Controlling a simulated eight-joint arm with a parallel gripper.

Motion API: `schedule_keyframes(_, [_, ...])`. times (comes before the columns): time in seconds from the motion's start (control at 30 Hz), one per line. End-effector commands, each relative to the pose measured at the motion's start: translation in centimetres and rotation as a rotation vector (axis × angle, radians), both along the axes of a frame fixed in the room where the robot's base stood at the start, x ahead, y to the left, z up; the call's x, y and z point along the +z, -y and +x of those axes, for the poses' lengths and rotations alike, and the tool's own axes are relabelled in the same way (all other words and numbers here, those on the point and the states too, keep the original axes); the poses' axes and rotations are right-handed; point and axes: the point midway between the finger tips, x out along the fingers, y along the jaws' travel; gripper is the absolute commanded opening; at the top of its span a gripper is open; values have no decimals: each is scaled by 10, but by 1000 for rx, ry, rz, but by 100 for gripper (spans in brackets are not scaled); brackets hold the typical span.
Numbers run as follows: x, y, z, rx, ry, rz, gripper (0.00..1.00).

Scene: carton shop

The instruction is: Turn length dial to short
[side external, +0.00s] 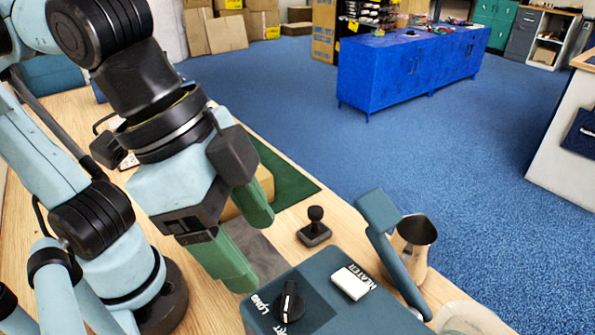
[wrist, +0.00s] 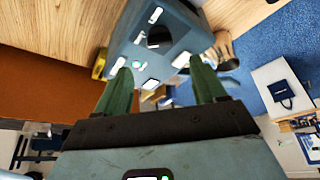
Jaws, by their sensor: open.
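The length dial (side external: 288,304) is a black knob with a white line, on the top of a teal machine (side external: 335,318) at the bottom of the side view. The label LONG lies left of it, and a label ending in RT lies below it. The white line runs nearly up and down; I cannot tell which label it marks. The dark dial (wrist: 158,38) also shows in the wrist view, on the teal machine (wrist: 122,38). My gripper (side external: 250,248) has green fingers, open and empty, up and left of the dial, apart from it. Its fingertips (wrist: 163,66) frame the machine's panel.
A white switch (side external: 350,283) marked WATER sits right of the dial. A teal lever (side external: 385,240) rises at the machine's far side, beside a metal pitcher (side external: 414,236). A green mat (side external: 290,183) lies further back.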

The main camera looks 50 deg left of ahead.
Motion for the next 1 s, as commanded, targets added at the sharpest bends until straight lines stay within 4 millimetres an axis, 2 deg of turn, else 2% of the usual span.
schedule_keyframes(0.1, [14,-4,-4,-1,0,0,70])
schedule_keyframes(0.3, [28,-8,-8,0,1,1,70])
schedule_keyframes(0.73, [30,-9,-8,5,1,-1,70])
schedule_keyframes(0.87, [22,-10,8,55,6,-12,70])
schedule_keyframes(1.0, [2,-19,44,169,25,-36,70])
